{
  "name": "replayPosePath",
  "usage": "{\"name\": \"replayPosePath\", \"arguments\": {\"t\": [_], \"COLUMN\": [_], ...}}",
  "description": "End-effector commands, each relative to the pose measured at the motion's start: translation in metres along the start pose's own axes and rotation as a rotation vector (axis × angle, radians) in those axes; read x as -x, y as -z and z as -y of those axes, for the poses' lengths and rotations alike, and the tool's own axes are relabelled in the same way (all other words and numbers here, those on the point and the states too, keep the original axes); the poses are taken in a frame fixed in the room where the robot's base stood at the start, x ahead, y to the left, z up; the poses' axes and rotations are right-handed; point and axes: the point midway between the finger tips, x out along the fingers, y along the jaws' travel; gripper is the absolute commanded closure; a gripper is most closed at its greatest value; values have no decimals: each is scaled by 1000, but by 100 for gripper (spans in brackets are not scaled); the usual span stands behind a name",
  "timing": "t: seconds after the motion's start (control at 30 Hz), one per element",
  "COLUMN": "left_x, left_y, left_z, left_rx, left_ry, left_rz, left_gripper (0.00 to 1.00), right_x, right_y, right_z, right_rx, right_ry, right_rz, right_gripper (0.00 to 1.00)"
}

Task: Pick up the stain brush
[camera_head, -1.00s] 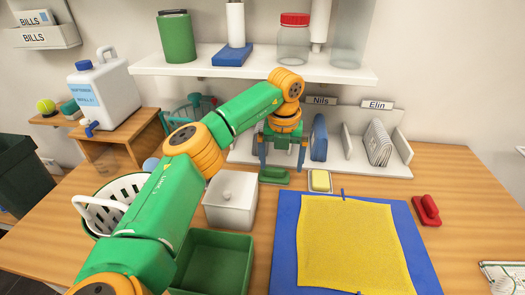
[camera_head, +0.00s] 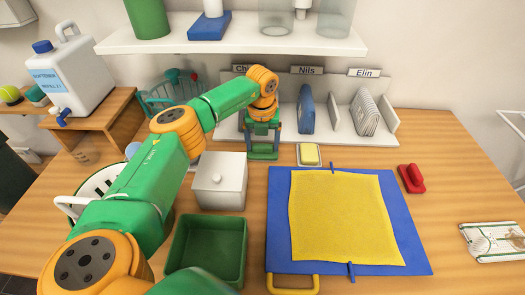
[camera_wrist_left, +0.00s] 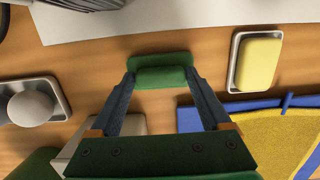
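A green brush-like block (camera_head: 262,150) lies on the table in front of the white rack. It also shows in the left wrist view (camera_wrist_left: 162,70). A red brush-like block (camera_head: 411,178) lies right of the blue board. The frames do not show for certain which one is the stain brush. My right gripper is not in view.
A yellow sponge in a dish (camera_head: 310,155) is close right of my left gripper. A blue board (camera_head: 279,220) bears a yellow cloth (camera_head: 342,220). The shelf (camera_head: 230,40) hangs above.

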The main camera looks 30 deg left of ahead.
Motion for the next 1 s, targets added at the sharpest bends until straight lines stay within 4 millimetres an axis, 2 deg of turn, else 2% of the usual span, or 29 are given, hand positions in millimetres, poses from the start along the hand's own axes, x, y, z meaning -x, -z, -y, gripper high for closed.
{"name": "replayPosePath", "arguments": {"t": [0.03, 0.2, 0.43, 0.57, 0.67, 0.8, 1.0], "left_x": [0, 0, 1, 6, 27, 67, 68], "left_y": [0, 0, 0, 3, 0, -5, 28], "left_z": [0, 0, 0, 2, 2, 2, 7], "left_rx": [0, 0, 0, -3, -1, 1, -7], "left_ry": [0, 0, 1, 4, 4, 5, 2], "left_rz": [0, 0, 0, 2, 4, 4, 2], "left_gripper": [35, 80, 80, 80, 80, 80, 80], "right_x": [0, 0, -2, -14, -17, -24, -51], "right_y": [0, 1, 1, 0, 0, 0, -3], "right_z": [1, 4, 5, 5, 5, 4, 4], "right_rx": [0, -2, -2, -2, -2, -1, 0], "right_ry": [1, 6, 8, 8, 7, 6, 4], "right_rz": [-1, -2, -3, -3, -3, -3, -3], "right_gripper": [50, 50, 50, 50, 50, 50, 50]}}
